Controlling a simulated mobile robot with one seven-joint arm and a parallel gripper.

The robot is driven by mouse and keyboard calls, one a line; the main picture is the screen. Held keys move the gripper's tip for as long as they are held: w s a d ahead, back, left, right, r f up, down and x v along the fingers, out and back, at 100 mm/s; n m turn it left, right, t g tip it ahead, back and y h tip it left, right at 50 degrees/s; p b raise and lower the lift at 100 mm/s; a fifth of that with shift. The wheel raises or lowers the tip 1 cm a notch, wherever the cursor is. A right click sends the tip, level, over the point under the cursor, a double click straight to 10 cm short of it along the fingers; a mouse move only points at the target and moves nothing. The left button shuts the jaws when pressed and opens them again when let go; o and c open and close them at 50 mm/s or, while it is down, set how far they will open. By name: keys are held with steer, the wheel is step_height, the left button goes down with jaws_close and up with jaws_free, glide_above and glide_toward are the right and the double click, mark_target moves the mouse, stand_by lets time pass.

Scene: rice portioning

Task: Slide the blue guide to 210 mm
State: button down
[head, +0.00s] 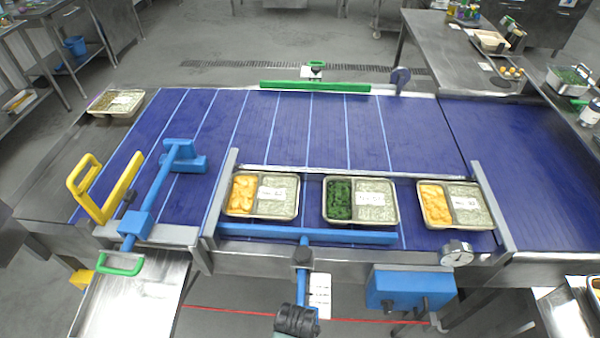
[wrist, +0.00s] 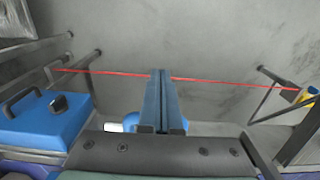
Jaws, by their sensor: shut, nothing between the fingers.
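The blue guide (head: 330,236) is a long bar lying along the near side of the belt, just in front of the food trays. A stem runs from it toward me, past a dark clamp (head: 302,256). A small white plate (head: 319,296) hangs beside the stem; its marks are too small to read. In the wrist view my gripper (wrist: 161,74) is shut and empty, its fingers together above the floor. A white and blue part shows partly hidden behind the fingers. In the head view I cannot tell whether the dark piece at the bottom centre is my gripper.
Three trays (head: 261,196) stand on the blue belt (head: 290,130) behind the guide, inside a metal frame. A blue box (head: 410,290) and a round dial (head: 456,253) are at the front right. A yellow handle (head: 98,195) and blue arm (head: 155,192) stand at the left.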

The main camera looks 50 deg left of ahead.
step_height(320, 180, up, 9)
steer(key=p, duration=0.9)
stand_by(0.7)
